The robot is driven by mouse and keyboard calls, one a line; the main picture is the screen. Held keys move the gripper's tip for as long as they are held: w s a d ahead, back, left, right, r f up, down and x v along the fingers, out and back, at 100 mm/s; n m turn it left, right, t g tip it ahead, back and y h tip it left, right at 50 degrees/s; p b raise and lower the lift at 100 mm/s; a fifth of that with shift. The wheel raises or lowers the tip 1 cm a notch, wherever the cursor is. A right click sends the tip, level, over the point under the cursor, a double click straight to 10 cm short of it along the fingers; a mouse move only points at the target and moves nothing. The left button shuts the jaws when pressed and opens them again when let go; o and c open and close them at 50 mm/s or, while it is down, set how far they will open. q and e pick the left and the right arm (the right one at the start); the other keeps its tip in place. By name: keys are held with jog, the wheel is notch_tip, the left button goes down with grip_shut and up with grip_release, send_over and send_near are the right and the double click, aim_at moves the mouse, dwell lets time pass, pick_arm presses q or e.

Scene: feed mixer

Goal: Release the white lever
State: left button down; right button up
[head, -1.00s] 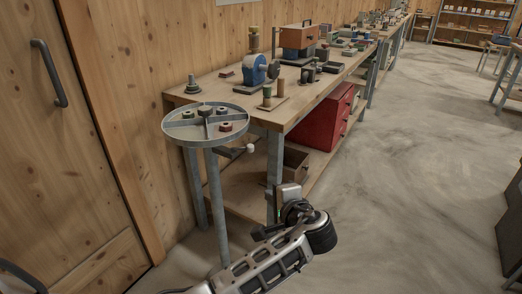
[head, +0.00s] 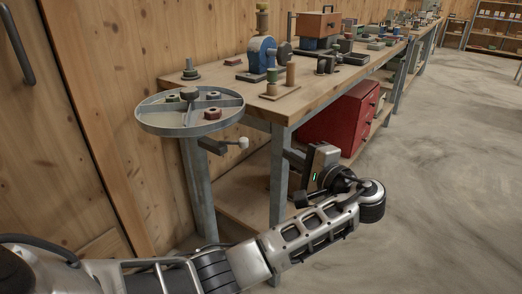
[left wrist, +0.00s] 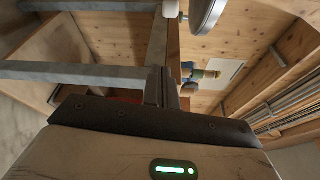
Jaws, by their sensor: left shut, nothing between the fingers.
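The white lever (head: 240,143) is a short bar with a white knob, sticking out to the right under the round grey tray (head: 188,131) on its post. Its white knob (left wrist: 171,8) also shows at the top of the left wrist view, beside the tray's edge (left wrist: 207,14). My left gripper (head: 291,156) is shut and empty. In the head view it is to the right of the knob and a little lower, apart from it. My right gripper is not in view.
A wooden workbench (head: 304,98) with metal legs stands behind the tray, with several parts on top. A red drawer cabinet (head: 340,122) sits on its lower shelf. A bench leg (head: 279,178) stands between the tray post and my gripper. Open floor (head: 450,170) lies to the right.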

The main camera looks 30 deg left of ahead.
aim_at(233, 143)
pick_arm(q)
jog(key=shift+s+r, duration=0.1)
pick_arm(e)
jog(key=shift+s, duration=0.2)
